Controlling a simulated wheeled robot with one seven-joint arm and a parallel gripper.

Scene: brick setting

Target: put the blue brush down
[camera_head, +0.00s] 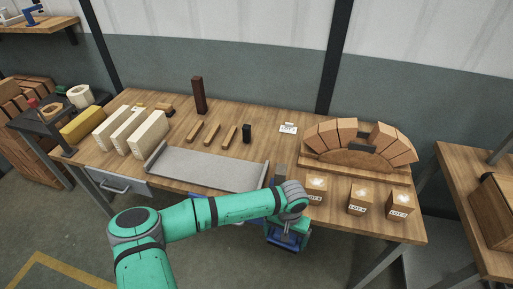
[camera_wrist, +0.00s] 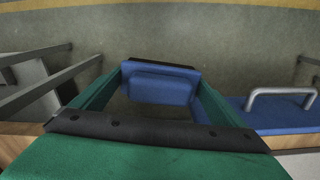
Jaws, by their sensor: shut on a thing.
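My gripper (camera_head: 287,243) is at the front edge of the workbench (camera_head: 190,160), right of centre, and points down. In the wrist view, the blue brush (camera_wrist: 160,88) shows as a blue block with a dark strip along its far edge, at the end of my gripper between its green sides. My gripper is shut on it. In the head view the brush is mostly hidden by my wrist, and its bristles cannot be made out. The grey floor shows behind and below it in the wrist view.
A shallow grey tray (camera_head: 210,170) lies left of my gripper. Several small labelled wooden blocks (camera_head: 358,199) stand at right, before a brick arch (camera_head: 360,145). Pale bricks (camera_head: 150,134) stand at left. A blue drawer front with a metal handle (camera_wrist: 282,92) is beside my gripper.

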